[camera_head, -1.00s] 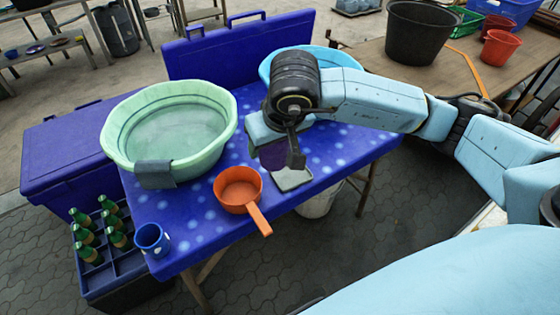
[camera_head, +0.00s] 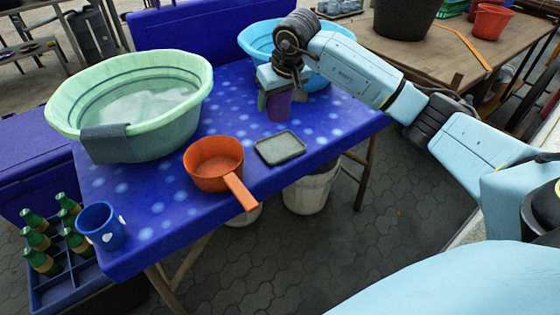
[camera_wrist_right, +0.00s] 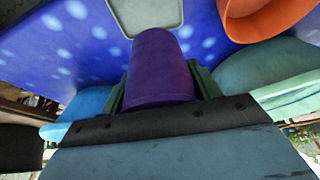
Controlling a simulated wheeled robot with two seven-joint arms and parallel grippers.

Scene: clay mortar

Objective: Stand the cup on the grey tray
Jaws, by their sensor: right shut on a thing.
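A purple cup (camera_head: 279,107) is held between the fingers of my right gripper (camera_head: 276,98), just behind the tray in the head view. In the right wrist view the cup (camera_wrist_right: 160,70) fills the space between the green fingers. The small grey tray (camera_head: 280,148) lies empty on the blue spotted table, and its edge shows beyond the cup in the right wrist view (camera_wrist_right: 146,14). The cup looks apart from the tray. I cannot tell whether its base touches the table. My left gripper is not in view.
An orange pan (camera_head: 214,163) with its handle over the front edge stands left of the tray. A green basin (camera_head: 130,100) and a blue mug (camera_head: 101,226) are further left. A light blue basin (camera_head: 256,38) is close behind my right gripper.

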